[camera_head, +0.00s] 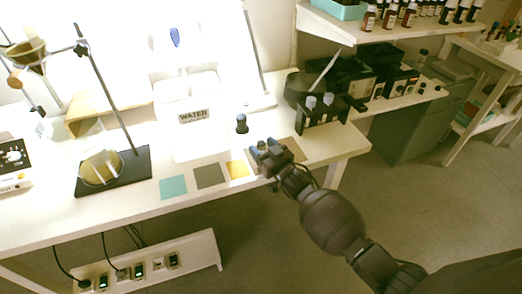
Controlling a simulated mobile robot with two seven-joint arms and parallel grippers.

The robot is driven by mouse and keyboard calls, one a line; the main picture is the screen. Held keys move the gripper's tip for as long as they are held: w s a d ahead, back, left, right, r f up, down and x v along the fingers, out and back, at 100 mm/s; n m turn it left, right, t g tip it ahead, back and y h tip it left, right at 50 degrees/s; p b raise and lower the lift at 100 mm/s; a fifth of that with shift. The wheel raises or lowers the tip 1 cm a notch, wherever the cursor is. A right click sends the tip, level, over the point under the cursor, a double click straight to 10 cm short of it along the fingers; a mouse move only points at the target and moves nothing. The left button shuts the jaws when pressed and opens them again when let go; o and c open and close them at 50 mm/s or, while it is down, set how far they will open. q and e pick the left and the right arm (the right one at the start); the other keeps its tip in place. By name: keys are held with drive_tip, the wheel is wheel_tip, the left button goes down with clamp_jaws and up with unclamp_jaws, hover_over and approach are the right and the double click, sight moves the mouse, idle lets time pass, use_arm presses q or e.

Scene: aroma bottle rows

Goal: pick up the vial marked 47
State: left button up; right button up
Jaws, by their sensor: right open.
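No label reading 47 can be made out at this size. A small dark vial (242,123) stands upright on the white table, just behind my right gripper and a little to its left. A dark rack (323,114) with pale-topped vials stands at the table's back right. My right gripper (265,149) is open over the front right of the table, with bluish fingertips. It is apart from the small dark vial, and I see nothing clearly held in it. My left gripper is not in view.
Teal, grey and yellow squares (173,187) lie along the table's front edge. A stand on a black base (112,172) is at left. A dark bowl (297,88) is behind the rack. Brown bottles (389,18) line the upper shelf.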

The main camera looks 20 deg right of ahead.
drive_tip(key=shift+c, duration=0.2)
drive_tip(key=c, duration=1)
